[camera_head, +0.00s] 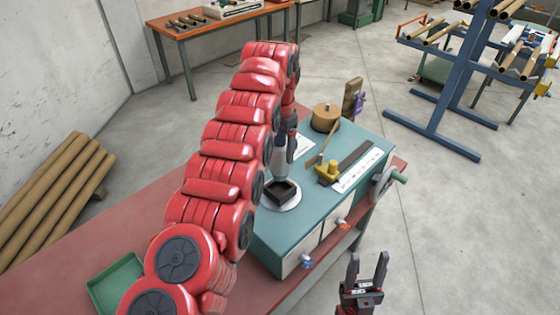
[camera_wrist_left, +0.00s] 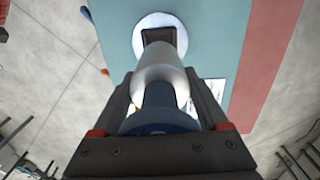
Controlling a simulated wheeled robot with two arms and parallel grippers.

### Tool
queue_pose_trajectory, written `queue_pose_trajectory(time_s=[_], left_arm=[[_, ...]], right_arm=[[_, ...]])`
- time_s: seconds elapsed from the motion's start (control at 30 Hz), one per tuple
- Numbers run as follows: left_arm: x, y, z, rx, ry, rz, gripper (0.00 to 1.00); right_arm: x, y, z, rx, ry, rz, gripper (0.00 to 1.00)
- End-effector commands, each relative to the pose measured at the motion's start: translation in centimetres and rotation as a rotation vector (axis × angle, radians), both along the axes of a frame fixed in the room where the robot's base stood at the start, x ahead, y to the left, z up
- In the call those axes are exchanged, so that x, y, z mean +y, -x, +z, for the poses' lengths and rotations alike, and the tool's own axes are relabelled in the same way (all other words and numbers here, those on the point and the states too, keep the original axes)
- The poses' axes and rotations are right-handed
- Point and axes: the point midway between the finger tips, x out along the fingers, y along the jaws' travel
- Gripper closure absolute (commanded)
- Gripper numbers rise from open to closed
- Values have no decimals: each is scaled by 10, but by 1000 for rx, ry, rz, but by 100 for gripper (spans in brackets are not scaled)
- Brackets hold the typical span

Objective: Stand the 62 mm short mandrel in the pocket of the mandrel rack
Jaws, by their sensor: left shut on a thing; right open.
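My left gripper (camera_head: 286,148) is shut on a silver-grey round mandrel (camera_head: 280,168) above the bench block, partly hidden by my arm. In the left wrist view the mandrel (camera_wrist_left: 161,68) lies between the fingers, pointing away toward the pocket, with a dark blue part (camera_wrist_left: 160,120) nearer the camera. The dark square pocket of the mandrel rack (camera_head: 283,197) sits on a white round plate; it also shows in the left wrist view (camera_wrist_left: 158,35). The mandrel's lower end overlaps the pocket in view; I cannot tell whether it is inside. My right gripper (camera_head: 366,272) is open and empty in front of the bench.
The teal block (camera_head: 318,215) carries a yellow part (camera_head: 328,171), a dark strip and a brown cylinder (camera_head: 325,117). A crank wheel (camera_head: 386,182) sticks out at its right. A green tray (camera_head: 117,284) lies front left.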

Motion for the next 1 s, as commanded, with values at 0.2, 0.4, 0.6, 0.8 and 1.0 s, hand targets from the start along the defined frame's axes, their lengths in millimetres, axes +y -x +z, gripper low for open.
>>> queue_pose_trajectory(time_s=[0.2,0.4,0.6,0.8,1.0], left_arm=[[1,-1,28,-4,-2,1,100],[1,0,40,-4,-2,2,100],[1,0,53,-2,-2,1,100],[1,0,65,-1,-2,1,100],[1,0,78,-1,-2,1,100]], right_arm=[[0,0,18,0,0,0,50],[0,0,30,0,0,0,50],[0,0,43,0,0,0,50],[0,0,56,0,0,0,50],[0,0,68,0,0,0,50]])
